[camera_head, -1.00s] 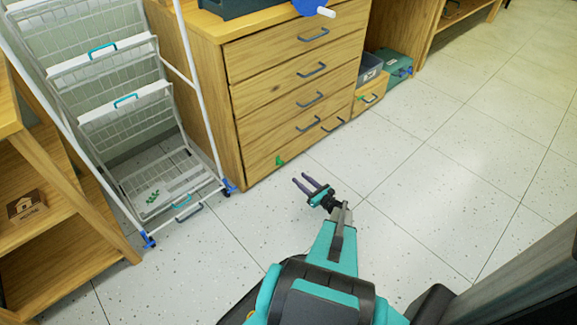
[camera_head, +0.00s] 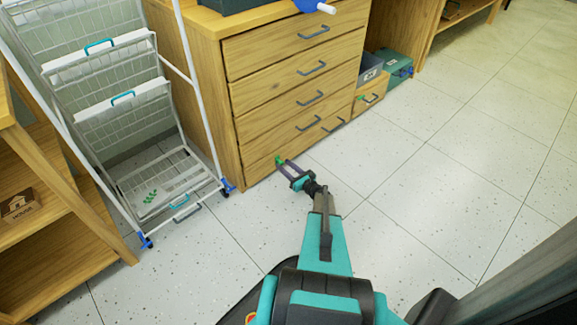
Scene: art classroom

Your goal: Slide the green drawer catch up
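The green drawer catch (camera_head: 278,161) is a small green piece on the front of the lowest drawer of the wooden cabinet (camera_head: 262,172), near its left end. My gripper (camera_head: 282,163) reaches toward it from the lower right, with its two purple fingers apart. The fingertips are at or very close to the catch. I cannot tell whether they touch it or whether the catch lies between them.
A white wire rack (camera_head: 165,185) on blue casters stands left of the cabinet, close to it. A wooden shelf (camera_head: 60,225) is at far left. A small wooden box (camera_head: 370,95) and a teal box (camera_head: 398,70) stand right of the cabinet. The tiled floor (camera_head: 440,160) is clear.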

